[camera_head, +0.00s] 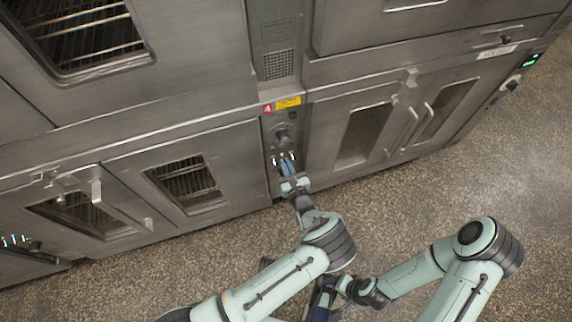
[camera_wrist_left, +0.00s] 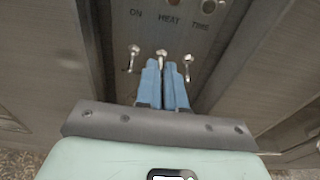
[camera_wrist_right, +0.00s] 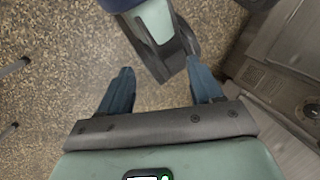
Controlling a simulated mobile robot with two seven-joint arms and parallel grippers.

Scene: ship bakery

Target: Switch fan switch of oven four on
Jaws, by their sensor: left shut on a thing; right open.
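The oven control panel (camera_head: 279,135) is a narrow upright strip between oven doors, with a red tag and a yellow sticker. In the left wrist view, three metal toggle switches stand in a row: a left toggle (camera_wrist_left: 133,54), a middle toggle (camera_wrist_left: 161,54) and a right toggle (camera_wrist_left: 188,62). Lamps above them are labelled ON, HEAT and TIME; no fan label is readable. My left gripper (camera_head: 288,165) is at the panel. Its blue fingers (camera_wrist_left: 163,68) are shut on the middle toggle, whose tip shows between them. My right gripper (camera_wrist_right: 161,75) is open and empty, low over the floor.
Steel oven doors with windows (camera_head: 185,182) and protruding handles (camera_head: 97,190) flank the panel on both sides. Another control panel (camera_head: 513,84) with a green display is at the far right. The speckled floor (camera_head: 440,180) is clear in front.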

